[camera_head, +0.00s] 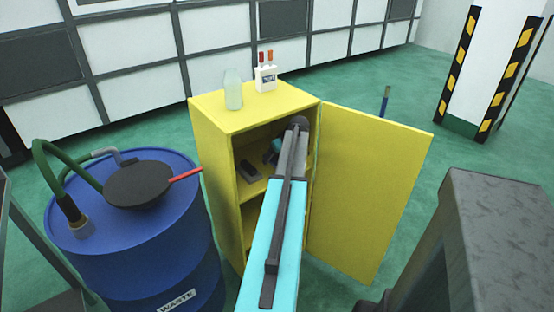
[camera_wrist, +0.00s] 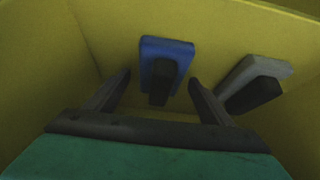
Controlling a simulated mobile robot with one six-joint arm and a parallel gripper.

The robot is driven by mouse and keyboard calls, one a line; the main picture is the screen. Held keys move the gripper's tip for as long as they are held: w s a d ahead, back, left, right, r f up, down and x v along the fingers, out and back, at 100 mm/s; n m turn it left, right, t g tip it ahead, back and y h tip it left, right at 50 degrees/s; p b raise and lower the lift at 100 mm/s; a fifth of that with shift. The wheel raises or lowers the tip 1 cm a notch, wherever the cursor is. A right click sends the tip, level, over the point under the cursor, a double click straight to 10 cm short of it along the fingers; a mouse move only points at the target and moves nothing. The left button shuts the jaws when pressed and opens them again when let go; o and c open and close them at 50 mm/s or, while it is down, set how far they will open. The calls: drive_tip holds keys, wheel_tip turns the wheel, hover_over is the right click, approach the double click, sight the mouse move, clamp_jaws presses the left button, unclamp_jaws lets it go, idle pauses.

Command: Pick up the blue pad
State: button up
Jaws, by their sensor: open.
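The blue pad (camera_wrist: 168,46) shows in the wrist view as a blue block with a dark handle on it. It lies inside the yellow cabinet (camera_head: 222,165), beyond my fingertips. My gripper (camera_wrist: 160,78) is open, with one finger to the left of the dark handle and one to the right. Whether either finger touches the pad cannot be told. In the head view my arm reaches into the cabinet, and the blue pad cannot be made out there.
A grey pad with a dark handle (camera_wrist: 262,72) lies to the right in the wrist view. The cabinet door (camera_head: 368,190) stands open on the right. A glass jar (camera_head: 233,90) and a white container (camera_head: 266,78) stand on top. A blue waste drum (camera_head: 145,265) stands left.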

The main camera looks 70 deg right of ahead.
drive_tip(key=c, duration=1.2)
drive_tip(key=shift+o, duration=0.2)
drive_tip(key=shift+w+r, duration=0.1)
drive_tip(key=shift+r, duration=0.05)
